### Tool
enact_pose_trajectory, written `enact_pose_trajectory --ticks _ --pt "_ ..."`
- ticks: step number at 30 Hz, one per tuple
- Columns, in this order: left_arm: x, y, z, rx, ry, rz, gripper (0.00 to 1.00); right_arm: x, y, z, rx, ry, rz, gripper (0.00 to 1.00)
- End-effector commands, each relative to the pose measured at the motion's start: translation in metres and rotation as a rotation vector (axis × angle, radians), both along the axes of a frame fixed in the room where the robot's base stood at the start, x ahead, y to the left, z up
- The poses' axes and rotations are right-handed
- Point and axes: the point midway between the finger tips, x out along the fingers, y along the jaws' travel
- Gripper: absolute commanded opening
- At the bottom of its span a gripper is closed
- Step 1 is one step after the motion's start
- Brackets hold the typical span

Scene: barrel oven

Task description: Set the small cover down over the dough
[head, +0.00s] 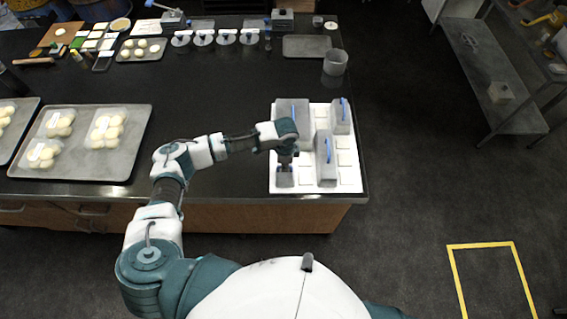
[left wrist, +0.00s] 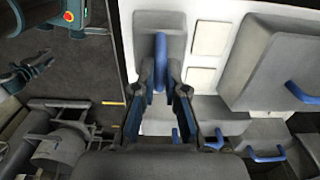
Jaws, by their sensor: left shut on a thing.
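My left gripper (head: 285,160) is at the front left corner of the white board (head: 349,187). It is shut on the blue handle (left wrist: 160,60) of a small grey cover (head: 285,181). In the left wrist view the two fingers (left wrist: 161,88) close on both sides of that handle, and the grey cover (left wrist: 160,20) lies beyond them. The cover is down at the board; I cannot tell whether it touches it. Whatever is under the cover is hidden. Dough balls (head: 107,126) show in groups on a metal tray (head: 75,168) at the left. My right gripper is not in view.
Larger grey covers with blue handles stand close by on the board: one behind (head: 292,112), one to the right (head: 325,165), one at the back right (head: 340,120). Pale square pads (head: 345,158) lie between them. The counter (head: 225,90) left of the board is clear.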

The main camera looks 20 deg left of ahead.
Motion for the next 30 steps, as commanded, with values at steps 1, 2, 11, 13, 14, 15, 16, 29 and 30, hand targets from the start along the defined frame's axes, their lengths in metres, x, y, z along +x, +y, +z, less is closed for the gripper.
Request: enact_pose_trajectory --ticks 1,2,11,13,14,15,16,29,30 --pt "0.000 0.000 -0.001 -0.001 0.000 0.000 0.00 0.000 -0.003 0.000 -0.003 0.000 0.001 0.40" --pt "0.000 0.001 -0.001 -0.001 0.000 0.000 0.00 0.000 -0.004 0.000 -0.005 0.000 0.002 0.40" --pt "0.000 0.003 -0.003 -0.003 -0.001 0.001 0.40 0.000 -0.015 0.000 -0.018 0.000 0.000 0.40" --pt "0.000 0.003 -0.003 -0.003 -0.001 0.001 0.40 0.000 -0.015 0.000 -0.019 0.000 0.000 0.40" --pt "0.000 0.003 -0.003 -0.003 -0.001 0.001 0.40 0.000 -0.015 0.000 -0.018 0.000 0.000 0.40" --pt "0.000 0.003 -0.003 -0.002 -0.001 0.001 0.40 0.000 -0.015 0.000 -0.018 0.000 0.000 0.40" --pt "0.000 0.002 -0.003 -0.002 -0.001 0.001 0.40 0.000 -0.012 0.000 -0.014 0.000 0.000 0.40" --pt "0.002 0.002 0.063 -0.003 -0.005 0.001 0.40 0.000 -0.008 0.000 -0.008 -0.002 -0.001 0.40" --pt "0.002 0.002 0.071 -0.003 -0.004 0.000 0.40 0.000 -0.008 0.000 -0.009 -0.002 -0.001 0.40"
